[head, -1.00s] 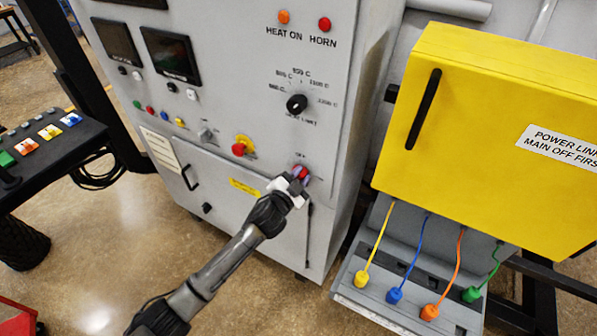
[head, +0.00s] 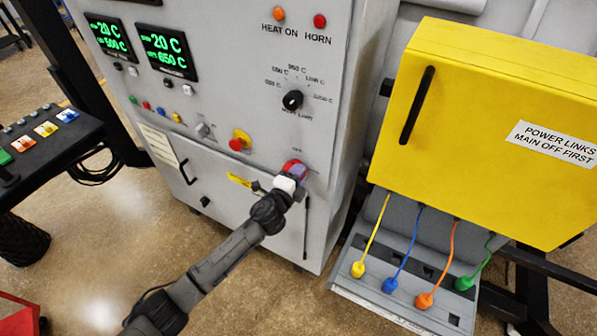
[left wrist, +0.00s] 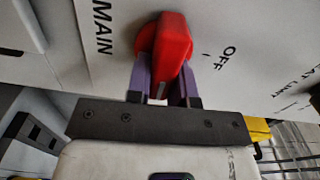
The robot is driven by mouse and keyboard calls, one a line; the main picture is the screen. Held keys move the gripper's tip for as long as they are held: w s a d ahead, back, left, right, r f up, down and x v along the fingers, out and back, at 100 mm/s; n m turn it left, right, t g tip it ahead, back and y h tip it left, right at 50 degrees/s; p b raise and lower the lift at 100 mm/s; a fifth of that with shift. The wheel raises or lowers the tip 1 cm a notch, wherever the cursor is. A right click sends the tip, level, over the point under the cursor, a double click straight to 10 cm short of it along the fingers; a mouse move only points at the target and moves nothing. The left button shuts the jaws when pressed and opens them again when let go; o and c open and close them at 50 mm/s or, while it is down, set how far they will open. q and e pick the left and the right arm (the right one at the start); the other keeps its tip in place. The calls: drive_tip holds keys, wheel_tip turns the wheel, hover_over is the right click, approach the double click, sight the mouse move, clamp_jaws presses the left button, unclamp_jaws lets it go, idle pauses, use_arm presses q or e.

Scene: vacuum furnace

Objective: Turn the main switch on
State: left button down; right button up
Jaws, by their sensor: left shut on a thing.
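The main switch is a red rotary knob (head: 290,164) low on the right side of the grey furnace cabinet front. My left gripper (head: 297,172) reaches it from below and is shut on it. In the left wrist view, the red knob (left wrist: 172,38) sits between the two purple fingers of my left gripper (left wrist: 164,72). The words MAIN and OFF show on the panel on either side of the knob. A pale mark on the knob's end points toward the gripper body. Any ON label is hidden or out of view. My right gripper is not in view.
Two lit displays (head: 167,52) show green readings at upper left. A black dial (head: 292,100) is above. A yellow power links box (head: 490,130) stands at right, with coloured plugs (head: 425,300) below.

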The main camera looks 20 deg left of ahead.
use_arm(q)
drive_tip(key=shift+f+m, duration=0.1)
drive_tip(key=shift+m, duration=0.4)
drive_tip(key=c, duration=1)
unclamp_jaws()
drive_tip(key=shift+s, duration=0.1)
drive_tip(key=s+a, duration=0.2)
drive_tip(key=s, duration=1.1)
drive_tip(key=shift+s+a, duration=0.2)
